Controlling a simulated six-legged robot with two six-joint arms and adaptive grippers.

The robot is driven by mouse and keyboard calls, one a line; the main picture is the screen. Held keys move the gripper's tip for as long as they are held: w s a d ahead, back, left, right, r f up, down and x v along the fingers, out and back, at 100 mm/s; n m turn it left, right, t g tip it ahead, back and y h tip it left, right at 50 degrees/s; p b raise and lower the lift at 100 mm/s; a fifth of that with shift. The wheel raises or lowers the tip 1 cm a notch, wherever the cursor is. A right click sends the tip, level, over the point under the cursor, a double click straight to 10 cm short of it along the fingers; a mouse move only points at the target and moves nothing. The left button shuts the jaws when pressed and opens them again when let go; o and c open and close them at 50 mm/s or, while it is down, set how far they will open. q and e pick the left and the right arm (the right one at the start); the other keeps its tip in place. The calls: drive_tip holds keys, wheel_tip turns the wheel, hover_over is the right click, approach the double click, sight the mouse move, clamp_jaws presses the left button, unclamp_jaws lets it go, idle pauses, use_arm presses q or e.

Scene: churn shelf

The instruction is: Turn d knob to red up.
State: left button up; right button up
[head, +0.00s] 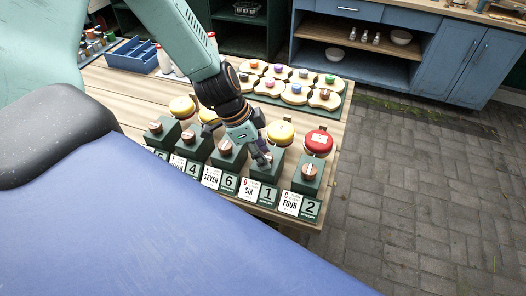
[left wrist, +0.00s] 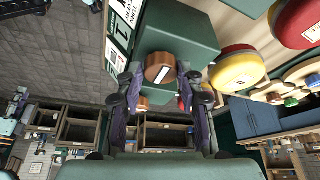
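The d knob is a round brown knob with a white line; it shows in the left wrist view (left wrist: 159,68) on the front of a dark green box (left wrist: 178,32). In the head view this box stands behind the card marked D SIX (head: 249,190) and the number 1 (head: 267,194). Its disc shows yellow up in the head view (head: 281,132). My left gripper (head: 263,160) is at the knob, hiding most of it there. In the left wrist view its fingers (left wrist: 163,88) are spread on either side of the knob, with gaps visible.
The neighbouring C box has a brown knob (head: 309,172) and a red disc (head: 319,142) close by on the right. More knob boxes (head: 227,152) stand on the left. A tray of wooden pieces with coloured knobs (head: 296,92) lies behind. Paved floor is clear on the right.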

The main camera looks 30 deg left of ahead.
use_arm(q)
drive_tip(key=shift+a, duration=0.1)
drive_tip(key=shift+c, duration=0.7)
drive_tip(key=shift+w, duration=0.1)
drive_tip(key=c, duration=0.5)
